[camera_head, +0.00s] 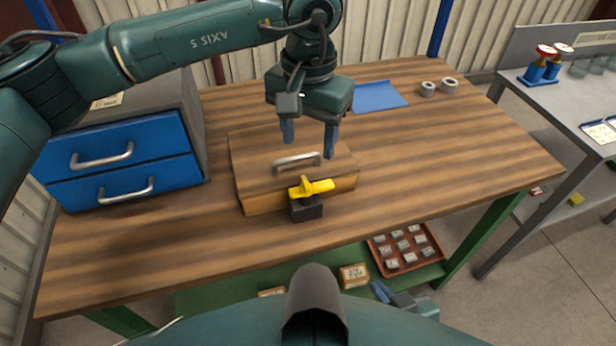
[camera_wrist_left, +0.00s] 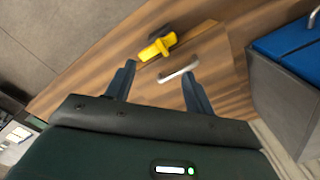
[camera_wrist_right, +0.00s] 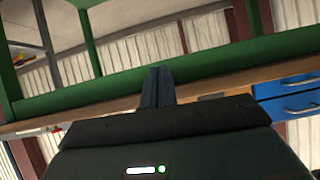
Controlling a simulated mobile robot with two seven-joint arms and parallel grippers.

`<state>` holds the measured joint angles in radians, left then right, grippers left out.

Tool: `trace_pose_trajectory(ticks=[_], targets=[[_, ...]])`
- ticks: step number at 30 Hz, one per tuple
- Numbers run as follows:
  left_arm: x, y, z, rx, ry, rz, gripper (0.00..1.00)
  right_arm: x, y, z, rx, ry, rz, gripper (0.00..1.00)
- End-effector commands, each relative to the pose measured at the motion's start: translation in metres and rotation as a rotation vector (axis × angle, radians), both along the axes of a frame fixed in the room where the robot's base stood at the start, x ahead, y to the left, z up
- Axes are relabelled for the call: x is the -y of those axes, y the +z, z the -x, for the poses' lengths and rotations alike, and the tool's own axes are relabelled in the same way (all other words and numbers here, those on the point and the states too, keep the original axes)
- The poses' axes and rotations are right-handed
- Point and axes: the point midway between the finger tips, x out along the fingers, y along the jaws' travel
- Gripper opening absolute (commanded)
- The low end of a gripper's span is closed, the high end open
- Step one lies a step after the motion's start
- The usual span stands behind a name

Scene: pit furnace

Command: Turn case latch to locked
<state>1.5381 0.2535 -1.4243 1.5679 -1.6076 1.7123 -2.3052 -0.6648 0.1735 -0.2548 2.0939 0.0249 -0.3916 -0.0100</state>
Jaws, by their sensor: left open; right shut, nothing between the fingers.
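The wooden case (camera_head: 258,185) lies on the workbench with a silver handle (camera_head: 297,160) on its lid. The yellow latch (camera_head: 312,188) sits at its front edge on a black block (camera_head: 306,209), its lever pointing right in the head view. The latch (camera_wrist_left: 155,48) and handle (camera_wrist_left: 178,70) also show in the left wrist view. My left gripper (camera_head: 309,147) is open and empty, above the case and behind the latch, apart from it. My right gripper (camera_head: 381,290) is low in front of the bench; its fingers (camera_wrist_right: 158,72) are together and empty.
A blue drawer unit (camera_head: 125,168) stands on the left of the bench. A blue sheet (camera_head: 377,96) and two grey rings (camera_head: 438,88) lie at the back right. A red tray (camera_head: 432,254) of small parts is below the bench. The bench right of the case is clear.

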Motion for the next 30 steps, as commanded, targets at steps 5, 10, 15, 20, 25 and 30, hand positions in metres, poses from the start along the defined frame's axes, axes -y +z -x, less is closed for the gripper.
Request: trace_pose_trajectory(ticks=[5,10,15,20,25,30], targets=[[0.000,-0.038,0.002,-0.008,0.001,-0.001,0.54,0.003,-0.001,0.004,-0.022,-0.003,0.008,0.00],[0.000,-0.072,0.002,-0.008,0.002,0.002,0.54,0.006,-0.001,0.007,-0.037,-0.009,0.015,0.00],[0.001,-0.097,0.001,-0.005,0.002,0.003,0.54,0.007,-0.002,0.007,-0.045,-0.017,0.016,0.00],[0.001,-0.108,0.001,-0.004,0.001,0.004,0.54,0.009,-0.005,0.008,-0.055,-0.023,0.019,0.00],[0.001,-0.111,0.001,-0.003,0.001,0.004,0.54,0.010,-0.005,0.007,-0.054,-0.025,0.020,0.00],[0.001,-0.111,0.001,-0.003,0.001,0.004,0.50,0.010,-0.003,0.005,-0.048,-0.026,0.020,0.00]])
